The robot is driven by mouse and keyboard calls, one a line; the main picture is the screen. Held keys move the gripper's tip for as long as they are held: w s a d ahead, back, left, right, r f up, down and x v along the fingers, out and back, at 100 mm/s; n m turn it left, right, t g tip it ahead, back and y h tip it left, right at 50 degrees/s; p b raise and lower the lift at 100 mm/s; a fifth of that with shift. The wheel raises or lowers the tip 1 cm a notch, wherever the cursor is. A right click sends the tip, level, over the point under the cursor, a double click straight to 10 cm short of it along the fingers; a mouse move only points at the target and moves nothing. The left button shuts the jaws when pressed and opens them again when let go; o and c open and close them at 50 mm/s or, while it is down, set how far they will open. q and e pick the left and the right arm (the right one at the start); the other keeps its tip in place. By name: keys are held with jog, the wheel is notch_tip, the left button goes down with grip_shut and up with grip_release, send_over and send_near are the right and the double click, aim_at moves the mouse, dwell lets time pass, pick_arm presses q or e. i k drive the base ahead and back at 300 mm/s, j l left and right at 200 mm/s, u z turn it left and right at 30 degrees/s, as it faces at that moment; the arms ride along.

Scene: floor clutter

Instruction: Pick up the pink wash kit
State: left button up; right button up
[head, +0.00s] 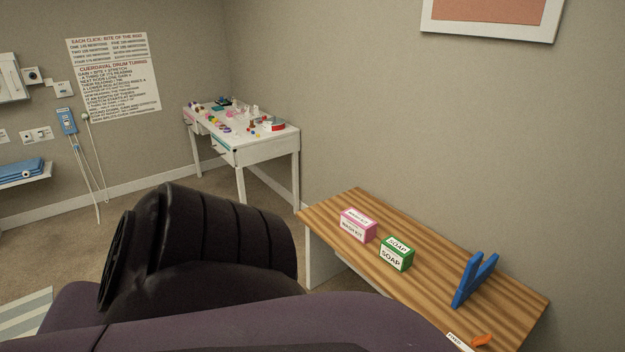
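The pink wash kit (358,226) is a small pink box with white labels reading "WASH KIT". It sits on the wooden top of a low bench (350,200) at the right in the head view, near the bench's far left end. A green soap box (396,254) stands just to its right and nearer to me. Dark parts of my own body fill the lower left and bottom of the view, left of the bench. Neither of my grippers shows in the head view.
A blue V-shaped stand (472,279) and an orange object (481,339) are on the bench's near end. A white table (256,147) with many small items stands in the far corner. The wall runs along the bench's far side. Carpet lies open between.

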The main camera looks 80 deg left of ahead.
aim_at(358, 225)
jog(key=u, duration=2.15)
jog(key=i+j, duration=0.3)
jog(key=i, duration=0.3)
jog(key=i+j+z, duration=0.1)
jog(key=i+j, duration=0.25)
jog(key=i, duration=0.2)
jog(key=i+j+z, duration=0.1)
jog(key=i+j, duration=0.25)
jog(key=i, duration=0.2)
jog(key=i+j, duration=0.4)
jog(key=i, duration=0.2)
